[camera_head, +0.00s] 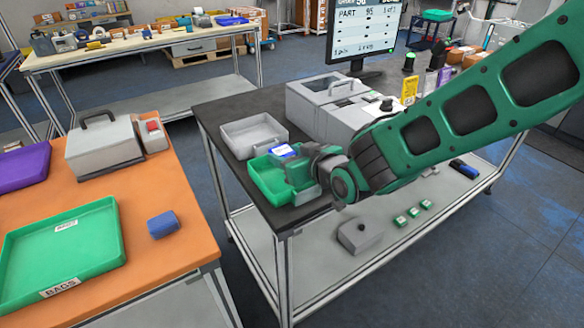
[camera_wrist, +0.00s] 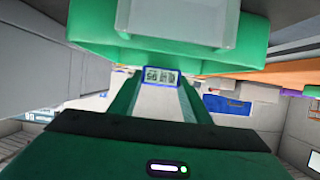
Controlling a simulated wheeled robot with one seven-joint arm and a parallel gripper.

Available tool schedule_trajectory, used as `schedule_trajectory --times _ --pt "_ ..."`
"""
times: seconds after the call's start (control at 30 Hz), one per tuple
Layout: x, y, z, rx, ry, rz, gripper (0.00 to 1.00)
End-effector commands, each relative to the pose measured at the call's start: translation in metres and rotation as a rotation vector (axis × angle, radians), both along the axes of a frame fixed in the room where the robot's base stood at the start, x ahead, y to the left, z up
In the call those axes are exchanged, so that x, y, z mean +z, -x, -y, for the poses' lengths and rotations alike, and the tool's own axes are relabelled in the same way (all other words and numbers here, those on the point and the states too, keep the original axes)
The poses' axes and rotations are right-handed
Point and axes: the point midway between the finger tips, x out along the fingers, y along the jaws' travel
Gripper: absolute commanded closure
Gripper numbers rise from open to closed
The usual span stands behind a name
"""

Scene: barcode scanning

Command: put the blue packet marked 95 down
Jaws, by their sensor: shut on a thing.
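My gripper (camera_head: 297,160) is shut on the blue packet (camera_head: 283,151), which has a white label. In the wrist view the packet (camera_wrist: 160,77) sits between the fingertips, with its label upside down and apparently reading 95. In the head view the packet and fingertips overlap the green tray (camera_head: 262,180) on the black table. The gap between packet and tray floor cannot be told. My wrist hides part of the tray's right side.
A grey tray (camera_head: 254,131) stands behind the green one, with a grey machine (camera_head: 325,103) to its right. On the orange table are a large green bags tray (camera_head: 25,255), another blue packet (camera_head: 162,224) and a grey case (camera_head: 103,146). A monitor (camera_head: 362,35) stands behind.

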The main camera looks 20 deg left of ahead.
Motion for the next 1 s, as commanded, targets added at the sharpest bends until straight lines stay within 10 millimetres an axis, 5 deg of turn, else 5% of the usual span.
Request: schedule_trajectory --times 0.4,0.77,0.8,0.87,1.0 --pt "-0.039 -0.002 -0.001 0.0 0.001 -0.002 0.83" --pt "-0.043 -0.002 -0.001 0.0 -0.001 -0.001 0.83" --pt "-0.043 -0.002 0.0 0.0 -0.001 -0.001 0.52" --pt "-0.043 -0.002 0.0 -0.001 0.0 0.0 0.38" --pt "-0.043 -0.002 0.0 -0.001 0.0 0.0 0.38"
